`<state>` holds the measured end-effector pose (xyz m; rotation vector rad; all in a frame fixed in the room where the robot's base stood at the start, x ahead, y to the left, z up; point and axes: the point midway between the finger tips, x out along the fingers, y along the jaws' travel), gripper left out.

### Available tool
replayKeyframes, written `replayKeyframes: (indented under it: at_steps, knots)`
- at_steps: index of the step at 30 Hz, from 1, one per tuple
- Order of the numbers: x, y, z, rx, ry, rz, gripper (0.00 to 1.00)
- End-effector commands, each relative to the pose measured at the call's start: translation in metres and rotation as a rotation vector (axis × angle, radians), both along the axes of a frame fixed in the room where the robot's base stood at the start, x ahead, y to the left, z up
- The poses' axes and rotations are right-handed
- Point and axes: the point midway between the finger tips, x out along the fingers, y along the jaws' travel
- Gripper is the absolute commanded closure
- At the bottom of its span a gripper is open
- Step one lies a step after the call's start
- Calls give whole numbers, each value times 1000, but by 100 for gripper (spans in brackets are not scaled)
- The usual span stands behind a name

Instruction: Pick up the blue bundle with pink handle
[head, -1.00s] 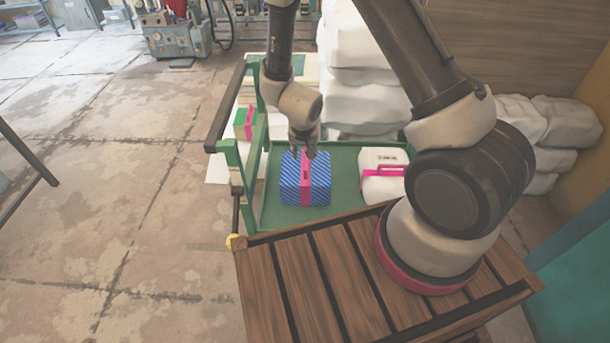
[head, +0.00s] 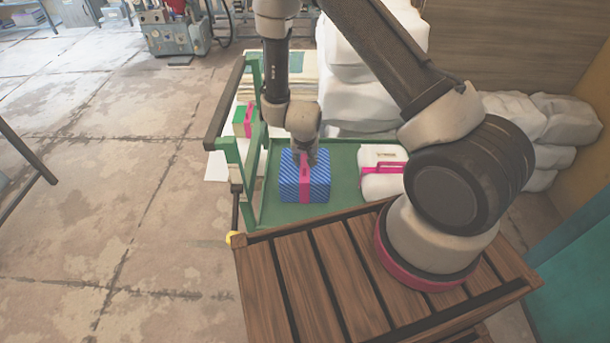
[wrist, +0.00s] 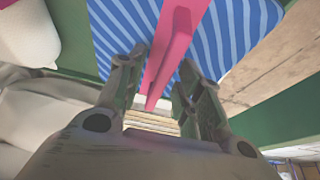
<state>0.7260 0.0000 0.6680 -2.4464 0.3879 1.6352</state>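The blue striped bundle (head: 289,186) with its pink band and handle (head: 305,183) sits on the green cart tray (head: 345,160). My gripper (head: 313,160) is above the bundle, over its handle. In the wrist view the bundle (wrist: 110,30) fills the top, and the pink handle (wrist: 175,45) runs between the two fingers of my gripper (wrist: 158,80). The fingers are apart, one on each side of the handle. I cannot tell whether either touches it.
A white bundle with a pink band (head: 381,186) lies on the tray to the right. A green bundle with a pink band (head: 240,121) is beyond the cart's left rail. Several white sacks (head: 365,90) are stacked behind. A wooden slatted top (head: 300,280) is in front.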

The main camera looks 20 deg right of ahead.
Motion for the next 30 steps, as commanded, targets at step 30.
replayKeyframes:
  at_steps: [30]
  knots:
    - [1, 0, -2, 0, -2, 0, 100]
